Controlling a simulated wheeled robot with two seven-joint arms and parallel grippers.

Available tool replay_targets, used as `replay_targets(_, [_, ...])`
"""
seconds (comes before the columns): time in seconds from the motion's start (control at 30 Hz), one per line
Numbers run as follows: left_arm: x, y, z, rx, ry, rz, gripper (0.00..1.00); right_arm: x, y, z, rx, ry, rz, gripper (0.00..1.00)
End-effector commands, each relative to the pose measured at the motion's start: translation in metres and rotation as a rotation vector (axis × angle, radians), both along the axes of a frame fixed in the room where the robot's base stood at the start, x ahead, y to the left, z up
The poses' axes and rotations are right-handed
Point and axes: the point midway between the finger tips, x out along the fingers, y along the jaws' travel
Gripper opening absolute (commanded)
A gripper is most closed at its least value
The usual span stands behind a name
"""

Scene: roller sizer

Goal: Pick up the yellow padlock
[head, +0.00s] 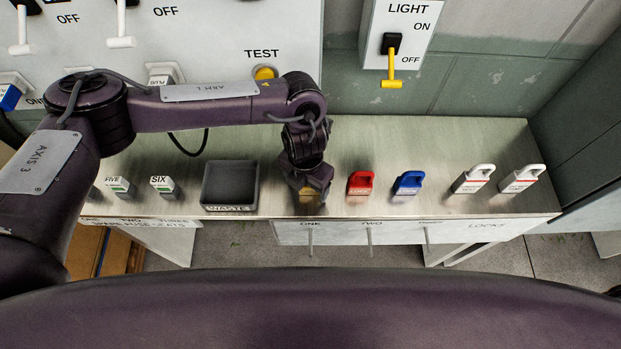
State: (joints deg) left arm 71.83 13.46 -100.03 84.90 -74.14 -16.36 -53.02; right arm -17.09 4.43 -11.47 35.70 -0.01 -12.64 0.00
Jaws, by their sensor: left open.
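The yellow padlock (311,193) stands on the metal bench in the head view, mostly hidden by my left gripper (309,186). Only a small yellow-gold patch of it shows between and below the fingers. My left gripper points down over it with its jaws open, around or just above the padlock; I cannot tell whether the fingers touch it. My right gripper is not in view.
A red padlock (361,185) stands close to the right, then a blue padlock (408,184) and two white padlocks (474,179) (521,179). A dark waste tray (205,187) is left of the gripper. The bench's front edge (385,217) is near.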

Motion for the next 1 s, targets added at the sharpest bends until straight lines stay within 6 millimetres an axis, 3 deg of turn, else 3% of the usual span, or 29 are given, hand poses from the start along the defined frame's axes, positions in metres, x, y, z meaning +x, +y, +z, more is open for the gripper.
replay_targets(0.2, [-0.0001, -0.0001, -0.0010, 0.000, 0.000, 0.000, 0.73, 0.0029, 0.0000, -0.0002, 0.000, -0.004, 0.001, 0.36])
replay_targets(0.73, [0.0000, -0.0001, -0.0005, -0.001, 0.001, 0.000, 0.05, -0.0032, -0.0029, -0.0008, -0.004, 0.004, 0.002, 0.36])
replay_targets(1.0, [0.0001, -0.0003, -0.0003, -0.001, 0.000, 0.000, 0.05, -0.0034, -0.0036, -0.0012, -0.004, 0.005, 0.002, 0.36])
